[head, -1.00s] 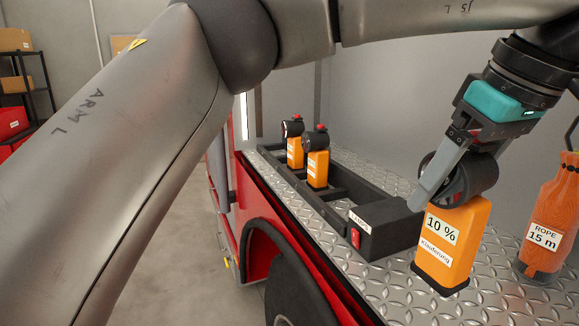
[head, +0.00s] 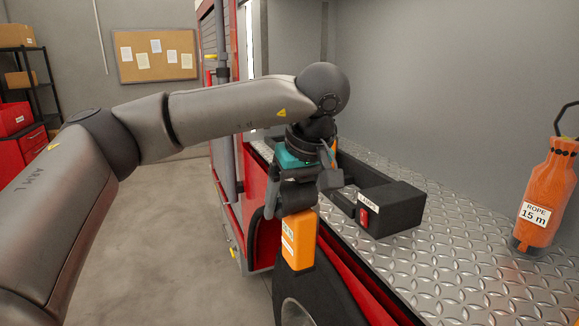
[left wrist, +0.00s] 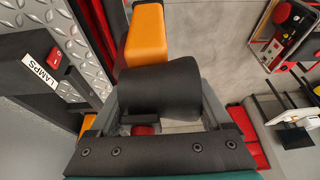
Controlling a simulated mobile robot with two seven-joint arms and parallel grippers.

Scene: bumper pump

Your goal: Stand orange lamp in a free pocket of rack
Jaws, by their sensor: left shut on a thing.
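The orange lamp (head: 299,243) hangs upright from my left gripper (head: 303,192), in front of the red side of the vehicle and clear of the deck. The gripper is shut on its black head; in the left wrist view the black head (left wrist: 160,91) sits between the fingers and the orange body (left wrist: 147,35) points away. The black rack, with its labelled end box (head: 400,210), lies on the deck behind and right of the lamp. My arm and gripper hide most of its pockets. A sliver of orange (head: 333,152) shows behind the wrist. My right gripper is out of view.
An orange rope bottle (head: 546,200) stands on the tread-plate deck (head: 455,262) at the right. The deck between it and the rack is clear. A black wheel (head: 310,290) is below the lamp. Open floor (head: 170,240) lies left of the vehicle.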

